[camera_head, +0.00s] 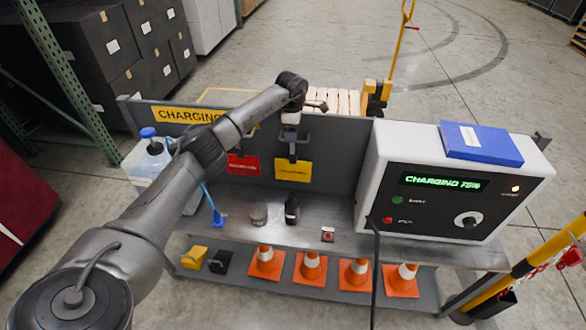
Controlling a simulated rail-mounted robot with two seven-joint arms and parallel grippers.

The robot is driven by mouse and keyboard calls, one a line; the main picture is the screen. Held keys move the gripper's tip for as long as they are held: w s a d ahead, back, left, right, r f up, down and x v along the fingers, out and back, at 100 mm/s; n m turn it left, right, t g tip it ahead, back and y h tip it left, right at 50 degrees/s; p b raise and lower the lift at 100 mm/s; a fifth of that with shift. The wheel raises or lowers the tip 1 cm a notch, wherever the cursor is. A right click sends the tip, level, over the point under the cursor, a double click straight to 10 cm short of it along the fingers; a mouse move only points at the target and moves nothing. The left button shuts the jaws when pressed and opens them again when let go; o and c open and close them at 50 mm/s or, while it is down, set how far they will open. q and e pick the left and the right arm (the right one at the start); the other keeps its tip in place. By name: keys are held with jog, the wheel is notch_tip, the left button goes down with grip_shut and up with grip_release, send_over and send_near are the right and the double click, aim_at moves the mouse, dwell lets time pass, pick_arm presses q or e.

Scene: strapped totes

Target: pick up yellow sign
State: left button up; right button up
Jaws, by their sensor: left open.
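A small yellow sign (293,171) with dark print hangs upright on the front of the grey back panel, to the right of a red sign (243,165). My left arm reaches in from the left, and its left gripper (292,152) points down just above the yellow sign, close to its top edge. The gripper is open with nothing visibly held; whether a finger touches the sign I cannot tell. The wrist and fingers hide part of the panel above the sign. My right gripper is not in view.
A white charging unit (450,221) with a blue binder (481,143) on top stands right of the signs. On the bench (335,254) are a black device (292,208), a grey cylinder (259,215) and a red button box (328,234).

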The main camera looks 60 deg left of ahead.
pick_arm(q)
jog(key=shift+a+f+b, duration=0.15)
jog(key=shift+f+b, duration=0.35)
jog(key=shift+f, duration=2.2)
jog(key=shift+c, duration=0.3)
jog(key=c, duration=1.2)
jog(key=shift+r, duration=0.1)
jog(key=shift+c, duration=0.3)
jog(key=shift+r, duration=0.1)
